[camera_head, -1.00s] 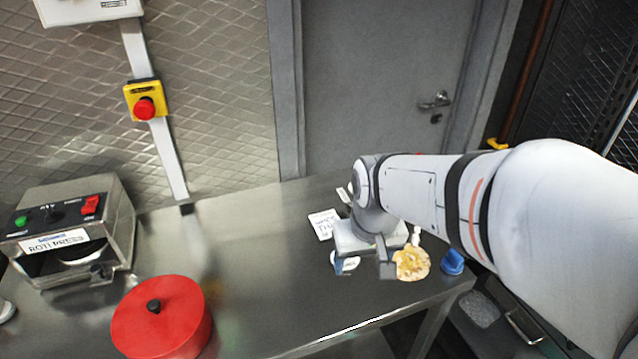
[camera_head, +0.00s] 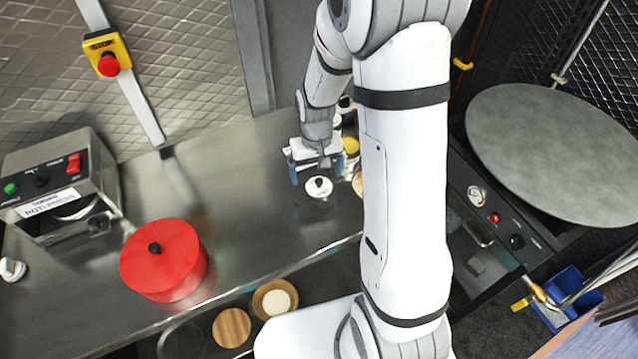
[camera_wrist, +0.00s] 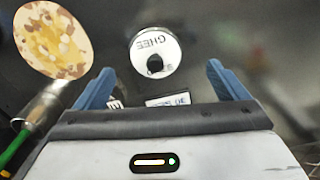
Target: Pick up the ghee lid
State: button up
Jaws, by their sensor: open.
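The ghee lid (camera_head: 319,188) is a white disc with a black knob on the steel counter, just in front of my gripper. In the wrist view the lid (camera_wrist: 168,46) shows the word GHEE upside down, and its knob is towards my gripper. My gripper (camera_head: 317,171) is open and empty, with its blue fingers apart. In the wrist view my gripper (camera_wrist: 160,78) has one finger to each side of the lid's near edge, touching nothing that I can see. I cannot tell what is under the lid.
A topped flatbread (camera_wrist: 52,40) lies left of the lid in the wrist view, near a metal cylinder (camera_wrist: 38,104). A red lidded pot (camera_head: 165,262) and a roti press (camera_head: 62,185) stand left on the counter. The counter between is clear.

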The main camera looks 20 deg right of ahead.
aim_at(319, 180)
jog(key=f, duration=0.1)
jog(key=f+p, duration=0.1)
jog(key=f, duration=0.1)
jog(key=shift+w+d+f, duration=0.1)
jog(key=shift+d+f, duration=0.05)
jog(key=shift+d, duration=0.2)
jog(key=shift+f, duration=0.6)
jog(key=c, duration=1)
jog(key=shift+r, duration=0.15)
jog(key=shift+c, duration=0.2)
